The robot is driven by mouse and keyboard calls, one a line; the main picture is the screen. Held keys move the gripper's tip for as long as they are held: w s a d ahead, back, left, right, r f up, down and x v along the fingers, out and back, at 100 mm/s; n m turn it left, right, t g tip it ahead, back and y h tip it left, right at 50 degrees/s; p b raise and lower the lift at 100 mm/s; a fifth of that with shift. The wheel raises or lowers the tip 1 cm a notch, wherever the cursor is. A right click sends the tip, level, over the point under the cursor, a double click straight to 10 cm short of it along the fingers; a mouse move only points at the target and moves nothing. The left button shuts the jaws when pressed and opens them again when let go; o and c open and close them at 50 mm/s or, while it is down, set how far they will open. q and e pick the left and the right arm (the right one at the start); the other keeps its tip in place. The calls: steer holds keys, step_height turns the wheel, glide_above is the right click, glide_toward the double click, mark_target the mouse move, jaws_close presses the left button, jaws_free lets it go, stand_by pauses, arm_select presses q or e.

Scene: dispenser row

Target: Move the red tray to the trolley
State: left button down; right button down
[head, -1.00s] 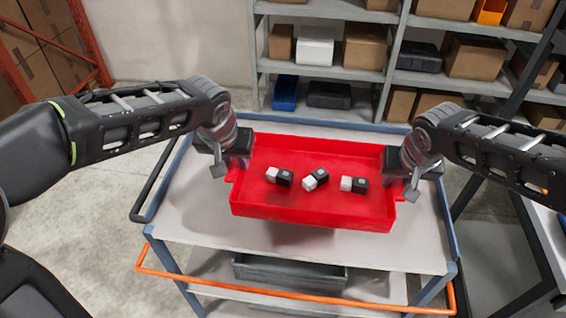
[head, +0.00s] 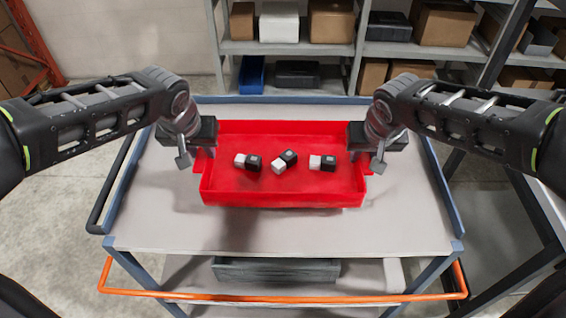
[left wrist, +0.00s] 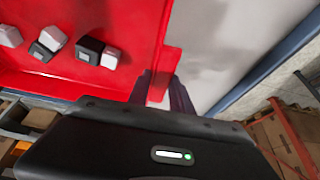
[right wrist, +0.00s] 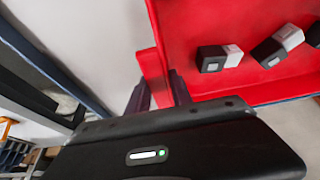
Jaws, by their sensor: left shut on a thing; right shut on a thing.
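The red tray (head: 283,199) is level over the top of the trolley (head: 410,225) and carries several small black and white blocks (head: 283,162). My left gripper (head: 202,160) is shut on the tray's left handle, which shows in the left wrist view (left wrist: 163,78). My right gripper (head: 368,161) is shut on the right handle, which shows in the right wrist view (right wrist: 152,77). A shadow lies on the trolley top in front of the tray. I cannot tell whether the tray's underside touches the top.
The trolley has blue side rails and an orange front bar (head: 285,297). A grey bin (head: 275,270) sits on its lower shelf. A shelf rack with boxes (head: 330,22) stands behind. The trolley top is bare around the tray.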

arm_select(q)
steer(key=shift+f+b, duration=0.25)
steer(key=shift+b, duration=0.05)
arm_select(e)
steer(key=shift+f, duration=0.25)
